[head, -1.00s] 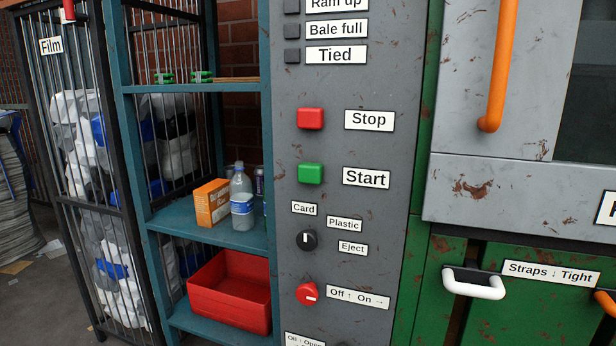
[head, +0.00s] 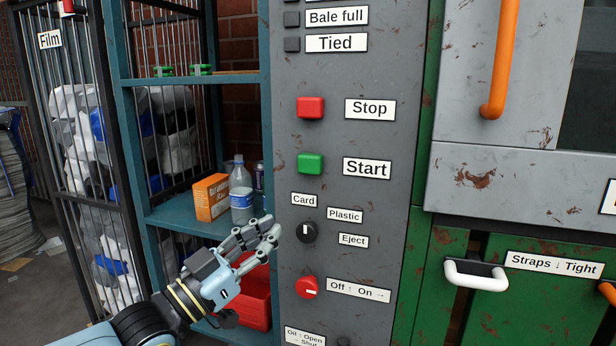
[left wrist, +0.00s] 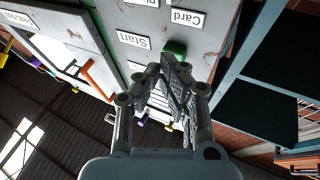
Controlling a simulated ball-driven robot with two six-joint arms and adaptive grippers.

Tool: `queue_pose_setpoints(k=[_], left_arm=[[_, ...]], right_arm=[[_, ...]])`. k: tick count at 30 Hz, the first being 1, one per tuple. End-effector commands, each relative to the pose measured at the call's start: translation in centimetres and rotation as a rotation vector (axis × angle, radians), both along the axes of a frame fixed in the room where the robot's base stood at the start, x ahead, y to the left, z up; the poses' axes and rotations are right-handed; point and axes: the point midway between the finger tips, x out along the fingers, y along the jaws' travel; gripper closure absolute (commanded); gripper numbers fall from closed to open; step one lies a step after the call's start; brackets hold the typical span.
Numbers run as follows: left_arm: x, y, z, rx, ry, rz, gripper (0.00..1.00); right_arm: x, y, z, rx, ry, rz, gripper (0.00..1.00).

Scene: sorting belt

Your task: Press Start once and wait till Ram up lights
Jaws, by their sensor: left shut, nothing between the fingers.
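The green Start button (head: 311,163) is on the grey control panel (head: 388,240), beside its Start label (head: 366,168). My left gripper (head: 274,230) is shut and empty, below and to the left of the button in the head view, with its fingers pointing up and right. In the left wrist view the green button (left wrist: 175,47) shows just beyond the fingertips (left wrist: 170,62); I see a gap in the head view. The Ram up label is cut off above the head view, so its lamp cannot be read. My right gripper is not in view.
The red Stop button (head: 311,107) is above Start. Below are the black selector knob (head: 306,232) and the red Off/On knob (head: 307,287). The Bale full (head: 291,19) and Tied (head: 291,44) lamps are dark. A shelf with a bottle (head: 241,190) stands left.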

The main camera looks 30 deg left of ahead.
Motion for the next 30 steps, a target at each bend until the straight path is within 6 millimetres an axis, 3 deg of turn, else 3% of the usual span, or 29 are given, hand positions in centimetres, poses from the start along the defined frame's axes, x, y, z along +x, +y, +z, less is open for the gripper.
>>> queue_pose_setpoints(k=[1,4,10,24,30], left_arm=[[-0.2,-0.6,2.0,0.005,-0.046,-0.026,1.0],[-0.8,-1.6,5.4,0.014,-0.123,-0.073,1.0],[-1.7,-3.1,9.3,0.042,-0.202,-0.136,1.0],[-1.7,-3.0,9.2,0.063,-0.199,-0.148,1.0],[-0.3,-2.7,8.9,0.065,-0.201,-0.149,1.0]], right_arm=[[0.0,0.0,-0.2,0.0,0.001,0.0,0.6],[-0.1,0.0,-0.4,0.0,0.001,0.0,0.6],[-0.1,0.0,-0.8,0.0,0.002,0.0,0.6],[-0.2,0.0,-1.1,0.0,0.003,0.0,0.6],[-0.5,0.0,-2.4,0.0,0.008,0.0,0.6]])
